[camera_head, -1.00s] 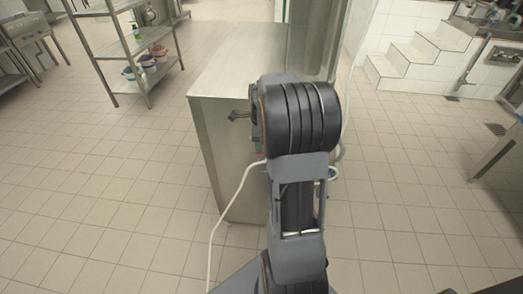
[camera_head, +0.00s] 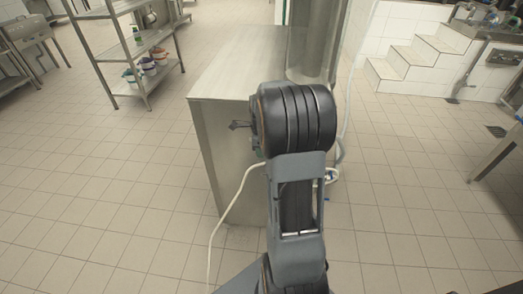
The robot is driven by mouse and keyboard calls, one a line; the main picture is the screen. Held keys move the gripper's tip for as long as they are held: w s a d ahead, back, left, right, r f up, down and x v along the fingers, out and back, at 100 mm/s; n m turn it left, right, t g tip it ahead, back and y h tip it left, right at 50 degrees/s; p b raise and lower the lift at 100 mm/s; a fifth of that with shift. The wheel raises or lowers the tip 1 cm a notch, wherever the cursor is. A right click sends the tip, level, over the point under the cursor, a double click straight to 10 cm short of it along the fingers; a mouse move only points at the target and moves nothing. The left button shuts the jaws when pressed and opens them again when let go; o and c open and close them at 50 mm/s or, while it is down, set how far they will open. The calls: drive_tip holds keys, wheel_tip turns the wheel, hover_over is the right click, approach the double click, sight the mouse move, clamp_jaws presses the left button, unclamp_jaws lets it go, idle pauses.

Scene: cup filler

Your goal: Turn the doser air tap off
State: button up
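My arm stands in front of the steel cabinet (camera_head: 222,150) and hides much of its near face. A small dark part, which looks like the end of my gripper (camera_head: 239,125), sticks out left of the thick black joint, in front of the cabinet's upper part. It is too small to tell whether it is open or shut. A small blue piece (camera_head: 331,175) shows beside a looped hose, just right of my arm. I cannot tell whether it is the doser air tap. No tap handle can be made out clearly.
A pale hose (camera_head: 213,235) runs down from the cabinet to the floor at left. A steel cylinder (camera_head: 313,45) rises behind my arm. A steel shelf rack (camera_head: 150,68) stands at back left, white steps (camera_head: 405,60) at back right. Tiled floor is clear on both sides.

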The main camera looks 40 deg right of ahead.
clamp_jaws()
drive_tip(key=shift+s+n+p, duration=0.75)
drive_tip(key=shift+s+n, duration=0.1)
drive_tip(key=shift+n, duration=2.1)
drive_tip(key=shift+s+n+p, duration=0.8)
drive_tip(key=shift+s+n, duration=0.1)
drive_tip(key=shift+n, duration=2.1)
drive_tip(key=shift+s+n+p, duration=0.75)
drive_tip(key=shift+s+n, duration=0.1)
drive_tip(key=shift+n, duration=2.1)
drive_tip(key=shift+d, duration=0.1)
drive_tip(key=o, duration=0.6)
unclamp_jaws()
wheel_tip(320, 180, up, 14)
drive_tip(key=p, duration=0.2)
